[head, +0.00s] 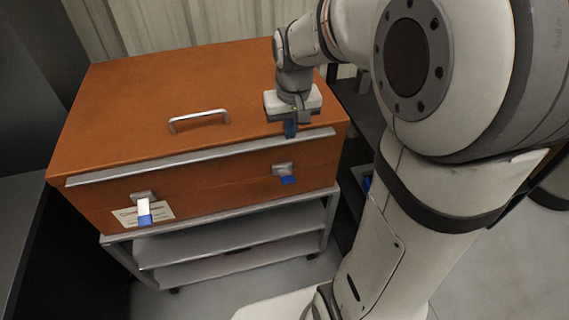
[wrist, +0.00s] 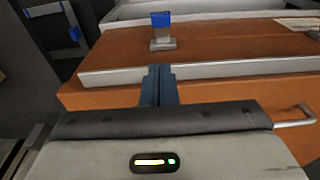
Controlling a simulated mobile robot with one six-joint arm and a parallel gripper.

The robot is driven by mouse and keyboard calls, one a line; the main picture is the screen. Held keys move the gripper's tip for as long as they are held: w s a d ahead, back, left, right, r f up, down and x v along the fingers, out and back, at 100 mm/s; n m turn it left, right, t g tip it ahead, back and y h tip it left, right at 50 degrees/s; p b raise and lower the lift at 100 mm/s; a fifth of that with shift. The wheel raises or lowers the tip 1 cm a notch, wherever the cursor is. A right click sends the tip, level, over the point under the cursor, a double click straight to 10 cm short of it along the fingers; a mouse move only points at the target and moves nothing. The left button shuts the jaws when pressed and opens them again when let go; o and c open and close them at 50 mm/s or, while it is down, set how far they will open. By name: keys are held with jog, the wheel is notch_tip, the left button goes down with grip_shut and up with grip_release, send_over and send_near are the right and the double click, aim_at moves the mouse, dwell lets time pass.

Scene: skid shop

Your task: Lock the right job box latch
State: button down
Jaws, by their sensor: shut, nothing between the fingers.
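The orange job box (head: 150,95) has two latches on its front face. The right latch (head: 283,170) has a grey bracket with a blue tip just below it; little of its lever shows. In the wrist view this latch (wrist: 162,42) is ahead of the fingers, its blue tip pointing up the picture. The left latch (head: 143,206) shows a longer pale lever with a blue tip lower down. My gripper (head: 290,131) is shut and empty, fingers down, over the lid's front right part, apart from the latch. Its blue fingers (wrist: 158,72) also show in the wrist view.
A metal handle (head: 198,118) stands up from the lid. A grey strip (head: 210,157) runs along its front edge. A label (head: 128,217) is by the left latch. The box rests on a grey shelved cart (head: 235,255). Open floor lies in front.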

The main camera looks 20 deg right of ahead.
send_over(289, 178)
notch_tip(289, 178, down, 12)
jog(key=shift+f, duration=0.15)
jog(key=shift+s+f, duration=0.15)
jog(key=shift+f, duration=0.5)
